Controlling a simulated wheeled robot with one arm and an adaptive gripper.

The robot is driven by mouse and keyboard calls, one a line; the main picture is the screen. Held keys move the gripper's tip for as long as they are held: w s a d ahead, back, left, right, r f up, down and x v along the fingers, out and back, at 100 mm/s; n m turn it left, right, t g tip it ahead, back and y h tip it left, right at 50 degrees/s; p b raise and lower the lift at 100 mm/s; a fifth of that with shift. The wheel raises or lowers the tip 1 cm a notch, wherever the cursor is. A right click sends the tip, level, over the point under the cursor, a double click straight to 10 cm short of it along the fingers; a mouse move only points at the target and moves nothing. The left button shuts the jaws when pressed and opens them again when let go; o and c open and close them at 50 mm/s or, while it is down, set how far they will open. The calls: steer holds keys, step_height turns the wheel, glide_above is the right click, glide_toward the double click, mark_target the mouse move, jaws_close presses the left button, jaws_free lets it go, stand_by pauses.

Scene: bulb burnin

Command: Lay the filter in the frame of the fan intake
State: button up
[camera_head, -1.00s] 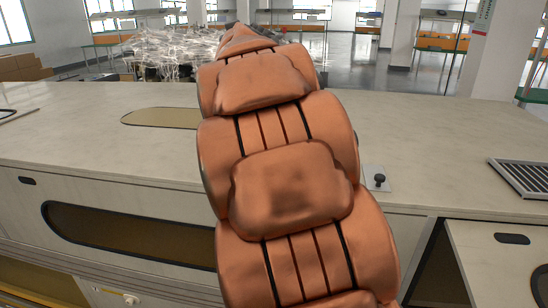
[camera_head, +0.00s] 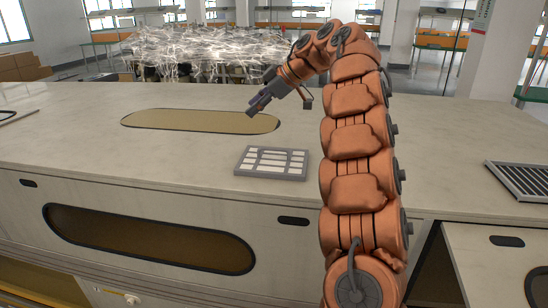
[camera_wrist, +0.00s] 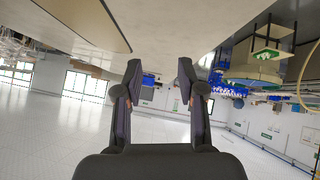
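A flat grey rectangular piece with pale slots (camera_head: 271,162) lies on the worktop near its front edge, left of my arm. A dark ribbed panel with a light rim (camera_head: 520,180) lies at the right end of the worktop. I cannot tell for sure which of them is the filter and which is the intake frame. My gripper (camera_head: 262,103) is above the worktop, near the right end of the oval recess and apart from both pieces. In the wrist view my gripper (camera_wrist: 158,82) has its fingers apart with nothing between them.
The long pale worktop (camera_head: 70,135) has a brown oval recess (camera_head: 190,120). A lower surface (camera_head: 490,260) stands at the right front. A tangled pale heap (camera_head: 205,50) is behind the worktop.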

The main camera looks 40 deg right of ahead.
mark_target(274, 150)
steer(key=s+d+f+g, duration=0.1)
steer(key=s+f, duration=0.1)
steer(key=s+d+f+m+g, duration=0.1)
steer(key=s+f, duration=0.1)
steer(key=s, duration=0.1)
steer(key=s+d+f+g, duration=0.1)
steer(key=s+d+f, duration=0.1)
steer(key=s, duration=0.1)
steer(key=shift+s+m, duration=0.15)
steer(key=shift+m, duration=0.15)
steer(key=shift+f, duration=0.2)
steer(key=shift+b+x, duration=0.4)
steer(key=shift+x, duration=2.65)
steer(key=shift+a+f, duration=0.2)
steer(key=shift+f, duration=0.4)
jaws_close()
